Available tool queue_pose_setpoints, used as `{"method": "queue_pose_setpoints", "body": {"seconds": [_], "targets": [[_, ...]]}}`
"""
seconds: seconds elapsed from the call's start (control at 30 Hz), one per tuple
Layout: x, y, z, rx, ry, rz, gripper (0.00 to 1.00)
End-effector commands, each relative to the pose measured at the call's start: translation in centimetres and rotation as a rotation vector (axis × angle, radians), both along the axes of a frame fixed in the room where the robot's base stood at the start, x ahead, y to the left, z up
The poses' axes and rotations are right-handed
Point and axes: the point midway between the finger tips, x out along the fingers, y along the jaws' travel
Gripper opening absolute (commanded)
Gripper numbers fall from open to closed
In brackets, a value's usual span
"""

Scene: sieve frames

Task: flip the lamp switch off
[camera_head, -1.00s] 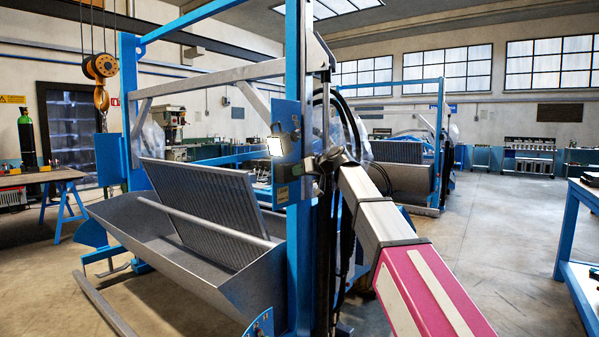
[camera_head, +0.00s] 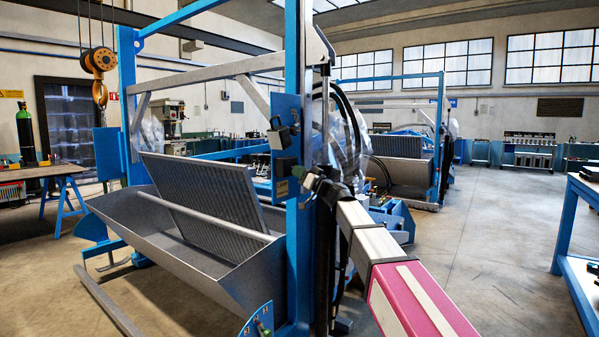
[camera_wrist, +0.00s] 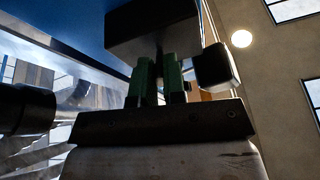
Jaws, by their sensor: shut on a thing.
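The lamp (camera_head: 279,136) is a small dark floodlight on the blue upright post, and its face looks unlit. Below it a dark switch box (camera_head: 285,167) is fixed to the post's blue plate. My gripper (camera_head: 308,181) is just right of and below this box. In the wrist view, the green fingers of my gripper (camera_wrist: 157,70) reach up to the underside of a dark box (camera_wrist: 150,30). They are shut on the switch, which is mostly hidden between them.
A blue-framed machine with a grey trough (camera_head: 190,240) and ribbed sieve frame (camera_head: 205,190) stands left of my arm. Black hoses (camera_head: 350,115) hang behind the post. A blue workbench (camera_head: 570,220) is at right, with open floor between.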

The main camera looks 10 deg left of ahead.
Motion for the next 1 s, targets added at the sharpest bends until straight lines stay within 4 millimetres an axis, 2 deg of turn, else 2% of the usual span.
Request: {"method": "queue_pose_setpoints", "body": {"seconds": [0.73,0.77,0.8,0.83,1.0], "targets": [[0.04,0.09,-0.31,0.067,-0.028,0.001,0.0],[0.04,0.08,-0.31,0.067,-0.028,0.001,0.21],[0.03,0.08,-0.3,0.067,-0.028,0.001,0.34],[0.03,0.08,-0.3,0.067,-0.028,0.001,0.36],[0.03,0.1,-0.29,0.067,-0.028,0.001,0.36]]}}
